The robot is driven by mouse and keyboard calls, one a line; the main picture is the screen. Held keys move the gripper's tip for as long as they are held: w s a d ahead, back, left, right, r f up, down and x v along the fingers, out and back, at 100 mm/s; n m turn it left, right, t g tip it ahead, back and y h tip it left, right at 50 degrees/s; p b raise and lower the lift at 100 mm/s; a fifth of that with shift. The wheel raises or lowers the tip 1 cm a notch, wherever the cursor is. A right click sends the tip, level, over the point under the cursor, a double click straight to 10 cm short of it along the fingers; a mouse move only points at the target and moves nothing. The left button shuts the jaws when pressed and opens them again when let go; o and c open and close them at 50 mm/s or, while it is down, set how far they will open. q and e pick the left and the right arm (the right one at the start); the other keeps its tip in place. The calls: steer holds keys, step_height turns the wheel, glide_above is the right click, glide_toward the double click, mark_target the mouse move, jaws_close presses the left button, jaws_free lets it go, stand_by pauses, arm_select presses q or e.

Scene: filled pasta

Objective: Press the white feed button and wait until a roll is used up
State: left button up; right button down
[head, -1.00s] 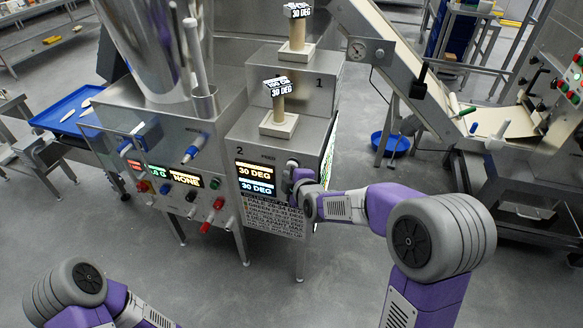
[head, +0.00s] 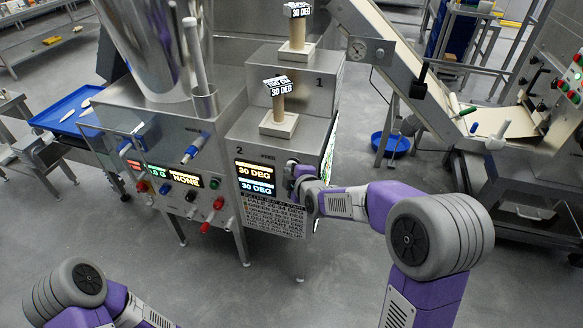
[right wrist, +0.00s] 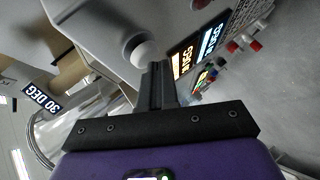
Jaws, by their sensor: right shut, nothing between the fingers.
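The white feed button (right wrist: 140,52) shows in the right wrist view as a round white knob on the steel dispenser's front. My right gripper (right wrist: 158,68) is shut and empty, its fingertips right at the button's edge; I cannot tell whether it is pressed. In the head view my right gripper (head: 290,172) is at the front panel, right of the displays (head: 256,178) reading 30 DEG, and hides most of the button. Two tan rolls stand upright on square bases: the upper one (head: 297,36) by the 1, the lower one (head: 278,106) by the 2. My left gripper is out of view.
A control panel (head: 165,180) with coloured knobs and a NONE display is left of the dispenser. A blue tray (head: 62,110) is at the far left. An inclined conveyor (head: 395,65) stands at the right. The floor in front is clear.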

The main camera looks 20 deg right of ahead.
steer(key=shift+w+d, duration=0.1)
steer(key=shift+w, duration=0.1)
steer(key=shift+s, duration=0.1)
stand_by(0.5)
steer(key=shift+s+a+p, duration=0.3)
steer(key=shift+s+a, duration=0.1)
steer(key=shift+s, duration=0.2)
steer(key=s+a+p, duration=0.1)
steer(key=s, duration=0.1)
steer(key=s+a+p, duration=0.1)
steer(key=s, duration=0.1)
steer(key=shift+a, duration=0.4)
stand_by(0.5)
